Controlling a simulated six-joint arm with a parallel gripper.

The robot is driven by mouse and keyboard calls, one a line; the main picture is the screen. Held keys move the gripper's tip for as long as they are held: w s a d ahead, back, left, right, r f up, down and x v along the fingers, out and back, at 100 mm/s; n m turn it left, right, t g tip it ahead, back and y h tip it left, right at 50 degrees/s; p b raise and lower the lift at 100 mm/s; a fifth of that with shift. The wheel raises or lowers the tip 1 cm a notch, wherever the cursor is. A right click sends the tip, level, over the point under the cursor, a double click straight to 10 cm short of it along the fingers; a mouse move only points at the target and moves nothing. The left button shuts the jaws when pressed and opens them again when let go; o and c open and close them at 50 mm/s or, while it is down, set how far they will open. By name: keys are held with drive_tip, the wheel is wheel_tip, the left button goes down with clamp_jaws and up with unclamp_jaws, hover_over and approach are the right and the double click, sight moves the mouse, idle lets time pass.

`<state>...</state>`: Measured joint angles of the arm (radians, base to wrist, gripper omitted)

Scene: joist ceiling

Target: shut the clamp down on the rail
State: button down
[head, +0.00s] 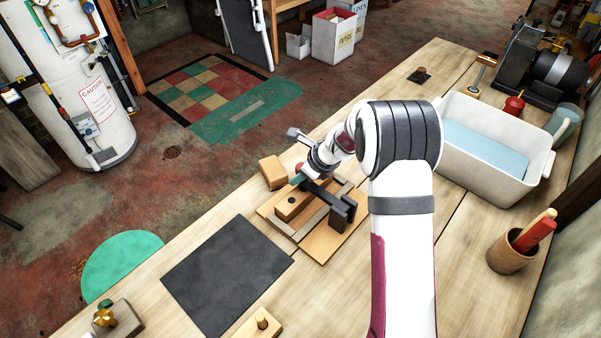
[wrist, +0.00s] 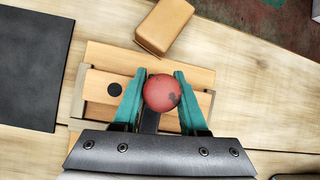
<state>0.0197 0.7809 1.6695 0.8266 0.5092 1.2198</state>
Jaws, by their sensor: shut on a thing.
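The clamp (head: 342,212) is a dark bracket with a long dark lever on a wooden base, in the middle of the head view. The lever ends in a red ball knob (wrist: 162,93). My gripper (head: 298,179) is shut on this knob, with a teal finger on each side of it in the wrist view. The lever lies low, slanting out over the base. The rail seems to be the light wooden bar (head: 287,208) with a dark round spot, under and beside the lever. My gripper body hides the clamp's bracket in the wrist view.
A loose wooden block (head: 272,172) sits just beyond the base, close to my gripper. A dark mat (head: 228,275) lies to the left on the bench. A white tub (head: 490,165) and a cup of tools (head: 512,253) stand to the right. Bench around the base is mostly clear.

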drive_tip(key=shift+c, duration=2.4)
unclamp_jaws()
drive_tip(key=shift+s, duration=0.1)
drive_tip(key=v, duration=1.5)
drive_tip(key=shift+s+d+r, duration=0.25)
drive_tip(key=s+a+r+n+g+h, duration=0.2)
drive_tip(key=s+n+g, duration=0.2)
drive_tip(key=s+n, duration=1.5)
drive_tip(key=s, duration=1.4)
drive_tip(key=shift+n+g, duration=0.4)
